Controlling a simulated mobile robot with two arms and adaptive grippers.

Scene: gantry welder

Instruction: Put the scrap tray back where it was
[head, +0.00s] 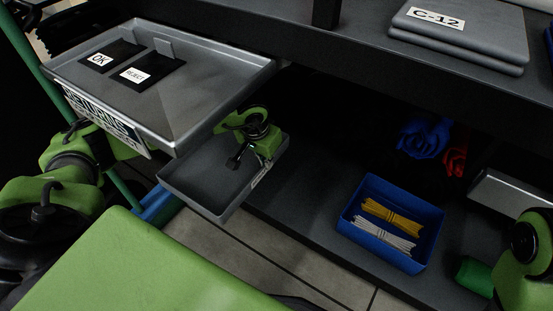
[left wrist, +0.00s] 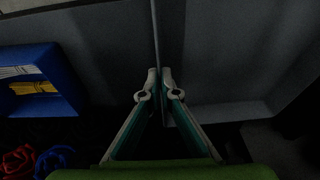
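The scrap tray, which I take to be the shallow dark grey tray (head: 190,184), is under the silver tray at the left in the head view. Its near end overhangs the floor, and its right side is beside the lower shelf. My left gripper (head: 262,158) is at its right wall. In the left wrist view the two fingertips (left wrist: 158,84) are closed on either side of a thin upright wall, with the grey tray floor (left wrist: 225,50) beyond. The fingers are mostly hidden in the head view. Of my right arm only a link shows at the right edge; its gripper is out of frame.
A silver tray (head: 205,92) with OK and REJECT cards is close above my left gripper. A blue bin (head: 352,238) with yellow and white bundles stands on the lower shelf (head: 310,215). Blue and red coils (head: 425,140) lie behind it. Clear shelf lies between tray and bin.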

